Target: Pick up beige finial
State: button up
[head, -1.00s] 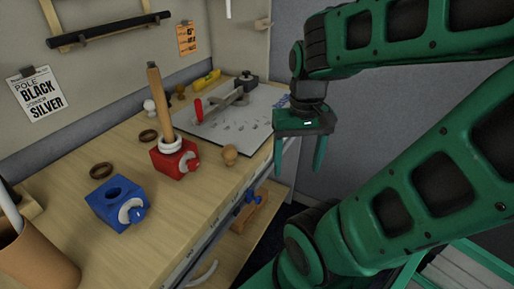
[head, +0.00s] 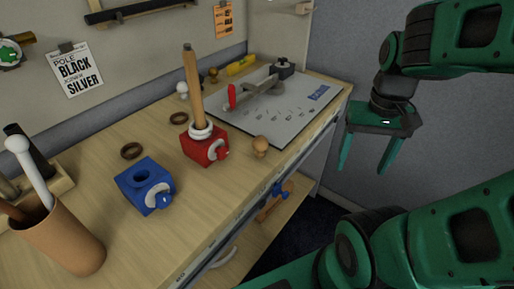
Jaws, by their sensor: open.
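The beige finial (head: 260,146), a small rounded wooden knob, stands on the wooden table near its front edge, just right of the red block (head: 205,148). My gripper (head: 366,168) is open and empty, its two green fingers pointing down. It hangs to the right of the finial, out past the table's front edge and apart from it. A white finial (head: 182,89) and a darker brown-gold finial (head: 213,74) stand farther back.
The red block holds an upright wooden pole (head: 193,85) with a white ring at its base. A blue block (head: 145,184), brown rings (head: 131,151), a brown cup (head: 58,238) and a grey board (head: 275,108) with tools share the table. A lower shelf (head: 250,240) lies beneath.

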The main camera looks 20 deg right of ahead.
aim_at(259, 143)
jog(key=u, duration=1.3)
jog(key=k, duration=1.5)
jog(key=z, duration=0.45)
jog(key=i, duration=1)
jog(key=u, duration=0.05)
